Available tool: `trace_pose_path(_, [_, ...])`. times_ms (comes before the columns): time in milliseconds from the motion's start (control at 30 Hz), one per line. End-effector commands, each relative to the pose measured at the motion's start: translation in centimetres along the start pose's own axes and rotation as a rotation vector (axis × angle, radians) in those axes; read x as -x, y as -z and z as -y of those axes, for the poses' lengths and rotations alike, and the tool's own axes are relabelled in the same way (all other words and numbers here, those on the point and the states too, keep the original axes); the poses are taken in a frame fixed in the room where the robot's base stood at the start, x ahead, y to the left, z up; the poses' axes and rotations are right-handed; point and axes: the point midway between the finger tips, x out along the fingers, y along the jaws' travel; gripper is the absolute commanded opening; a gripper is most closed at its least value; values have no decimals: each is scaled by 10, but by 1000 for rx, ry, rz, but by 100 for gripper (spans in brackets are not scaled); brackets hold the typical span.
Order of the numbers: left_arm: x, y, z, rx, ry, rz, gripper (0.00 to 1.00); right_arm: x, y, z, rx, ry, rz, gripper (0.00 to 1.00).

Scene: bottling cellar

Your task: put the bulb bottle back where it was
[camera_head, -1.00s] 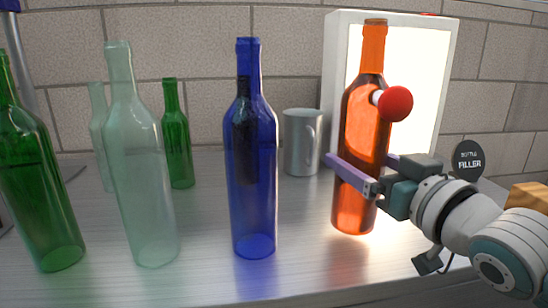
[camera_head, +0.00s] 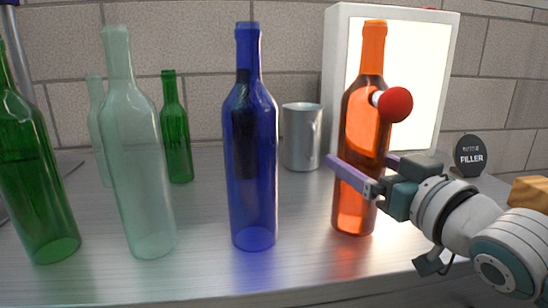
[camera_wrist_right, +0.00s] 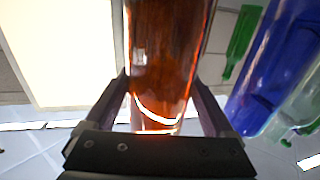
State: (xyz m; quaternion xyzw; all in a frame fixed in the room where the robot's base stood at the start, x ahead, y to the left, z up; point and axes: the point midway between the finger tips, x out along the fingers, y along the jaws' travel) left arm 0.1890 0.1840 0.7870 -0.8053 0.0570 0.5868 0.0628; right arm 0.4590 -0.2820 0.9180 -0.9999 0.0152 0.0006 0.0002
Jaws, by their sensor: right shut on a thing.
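The bulb bottle (camera_head: 357,140) is orange-brown glass, upright, with a red ball (camera_head: 395,104) on a short white stem at its shoulder. My right gripper (camera_head: 365,172) comes in from the right and is shut around its body. In the right wrist view the bottle (camera_wrist_right: 166,50) stands between the two fingers. Its base shows low in the head view, over the pale counter (camera_head: 300,225); I cannot tell whether it touches. My left gripper is not in view.
A blue bottle (camera_head: 252,170) stands left of the held bottle, with a grey mug (camera_head: 301,138) behind. Several clear and green bottles (camera_head: 139,170) stand further left. A lit white panel (camera_head: 420,75) is behind the held bottle. A black round sign (camera_head: 470,155) is at right.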

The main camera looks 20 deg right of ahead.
Motion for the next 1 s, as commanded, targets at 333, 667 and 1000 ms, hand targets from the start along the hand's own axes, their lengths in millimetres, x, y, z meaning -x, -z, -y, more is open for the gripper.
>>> trace_pose_path(333, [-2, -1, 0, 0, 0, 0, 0, -1, 1, 0, 0, 2, -14, 0])
trace_pose_path(667, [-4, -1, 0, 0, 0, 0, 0, -1, -2, 0, 0, 1, -13, 0])
trace_pose_path(1000, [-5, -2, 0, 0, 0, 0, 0, 0, -5, 0, 0, 1, -7, 100])
